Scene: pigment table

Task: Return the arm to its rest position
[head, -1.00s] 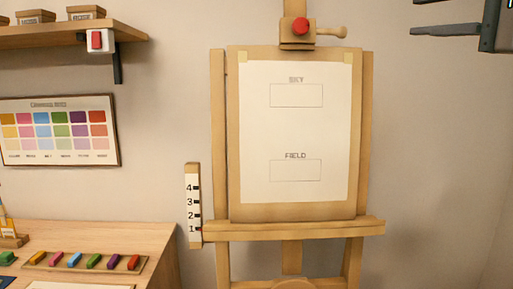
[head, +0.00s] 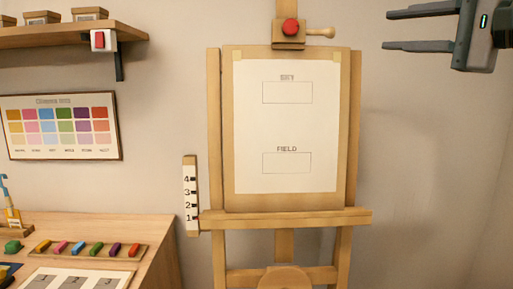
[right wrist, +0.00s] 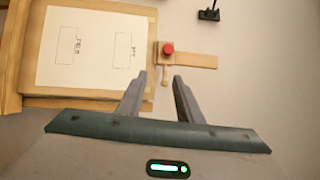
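My right gripper (head: 388,30) is at the top right of the head view, to the right of the easel (head: 355,130) and apart from it. Its two fingers are spread with nothing between them. In the right wrist view the gripper (right wrist: 160,75) also shows open and empty, with the easel's top clamp and red knob (right wrist: 168,48) beyond the fingertips. The easel holds a white sheet (head: 287,130) with two empty boxes labelled SKY and FIELD. My left gripper is not in view.
A wooden table (head: 150,228) at the lower left carries a tray of coloured pigment sticks (head: 135,253). A shelf (head: 60,37) with boxes and a red switch (head: 99,40) is above a colour chart (head: 62,157). A numbered scale (head: 190,195) stands at the easel's left. The wall space right of the easel is clear.

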